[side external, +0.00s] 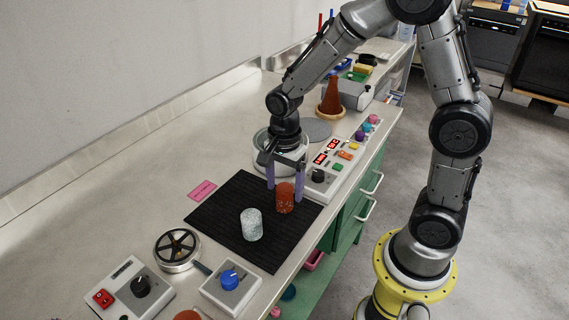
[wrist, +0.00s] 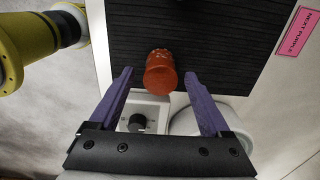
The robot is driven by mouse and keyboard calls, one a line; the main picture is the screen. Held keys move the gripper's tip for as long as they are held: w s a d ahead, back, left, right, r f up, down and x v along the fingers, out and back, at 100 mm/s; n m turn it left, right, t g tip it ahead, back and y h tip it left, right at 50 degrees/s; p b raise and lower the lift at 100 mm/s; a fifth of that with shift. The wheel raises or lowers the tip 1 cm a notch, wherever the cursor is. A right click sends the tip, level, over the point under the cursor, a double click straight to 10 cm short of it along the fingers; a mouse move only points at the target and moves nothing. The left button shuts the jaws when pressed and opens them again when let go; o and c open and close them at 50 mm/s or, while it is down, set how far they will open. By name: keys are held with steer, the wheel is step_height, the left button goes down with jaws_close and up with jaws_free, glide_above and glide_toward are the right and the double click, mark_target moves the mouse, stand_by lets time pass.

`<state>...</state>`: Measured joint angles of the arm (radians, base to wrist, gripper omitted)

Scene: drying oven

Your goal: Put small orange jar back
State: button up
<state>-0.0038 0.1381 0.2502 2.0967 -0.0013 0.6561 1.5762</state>
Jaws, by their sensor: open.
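The small orange jar (side external: 285,200) stands upright on the black ribbed mat (side external: 225,196), near its right edge. My gripper (side external: 284,192) points down over it, with its two purple fingers open, one on each side of the jar. In the wrist view the orange jar (wrist: 160,76) sits between the fingertips or just beyond them, with a gap to each finger. I cannot tell how far down the fingers reach along the jar. A speckled pale jar (side external: 252,226) stands on the mat to the left and in front of the orange one.
A button panel (side external: 336,160) and a round white device (side external: 262,160) stand just behind the mat. A blue-knob box (side external: 231,287), a round metal device (side external: 177,249) and a red-switch box (side external: 132,290) stand in front. A pink label (side external: 202,190) lies beside the mat.

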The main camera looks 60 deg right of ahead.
mark_target(284, 188)
step_height(284, 188, up, 8)
steer(key=shift+f, duration=0.15)
steer(key=shift+s+r, duration=0.1)
steer(key=shift+r, duration=0.5)
steer(key=s+r+n+t, duration=0.2)
steer(key=s+r+n, duration=0.1)
steer(key=s+n, duration=0.4)
steer(key=s+r+n+t, duration=0.3)
steer(key=s+n, duration=0.5)
steer(key=n, duration=0.3)
steer(key=shift+s+r+t, duration=0.3)
steer(key=shift+r, duration=0.3)
